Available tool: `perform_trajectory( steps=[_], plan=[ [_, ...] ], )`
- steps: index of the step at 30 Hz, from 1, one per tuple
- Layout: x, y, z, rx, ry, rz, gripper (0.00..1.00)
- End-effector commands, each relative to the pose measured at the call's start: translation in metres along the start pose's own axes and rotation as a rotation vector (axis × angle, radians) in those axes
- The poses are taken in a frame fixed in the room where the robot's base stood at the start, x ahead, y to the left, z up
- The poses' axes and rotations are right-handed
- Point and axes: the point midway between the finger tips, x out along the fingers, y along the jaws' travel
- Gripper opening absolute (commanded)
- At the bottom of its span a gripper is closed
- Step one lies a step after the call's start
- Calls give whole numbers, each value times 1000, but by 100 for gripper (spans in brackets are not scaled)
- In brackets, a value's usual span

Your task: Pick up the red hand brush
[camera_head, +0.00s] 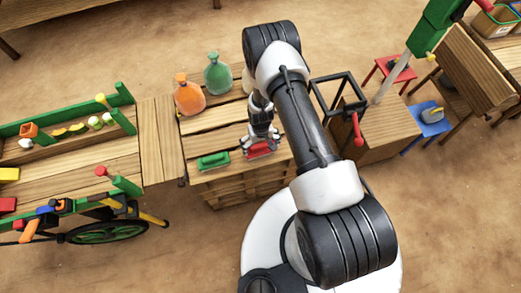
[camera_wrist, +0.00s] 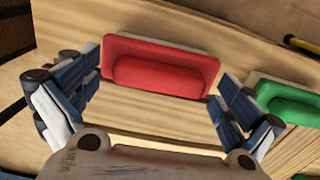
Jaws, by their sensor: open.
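The red hand brush (camera_head: 261,150) lies on the wooden slatted table (camera_head: 215,122), partly hidden by my gripper in the head view. In the wrist view the red brush (camera_wrist: 160,66) lies crosswise, with a raised rounded grip along its middle. My gripper (camera_head: 260,140) is just over it. In the wrist view my gripper (camera_wrist: 160,90) is open, with one finger near each end of the brush. I cannot tell how far above it the fingertips are. Nothing is held.
A green brush (camera_head: 213,160) lies left of the red one; in the wrist view the green brush (camera_wrist: 288,102) is to the right. An orange flask (camera_head: 188,94) and a green flask (camera_head: 217,74) stand at the table's back. A black frame (camera_head: 338,95) is on the right.

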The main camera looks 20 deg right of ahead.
Motion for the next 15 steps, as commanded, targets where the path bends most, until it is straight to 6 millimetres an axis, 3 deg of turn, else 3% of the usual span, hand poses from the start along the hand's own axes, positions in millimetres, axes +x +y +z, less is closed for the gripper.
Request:
perform_trajectory(
  steps=[2, 15],
  plan=[
    [-1, 0, 0, 0, 0, 0, 100],
    [-1, 0, 0, 0, 0, 0, 71]
  ],
)
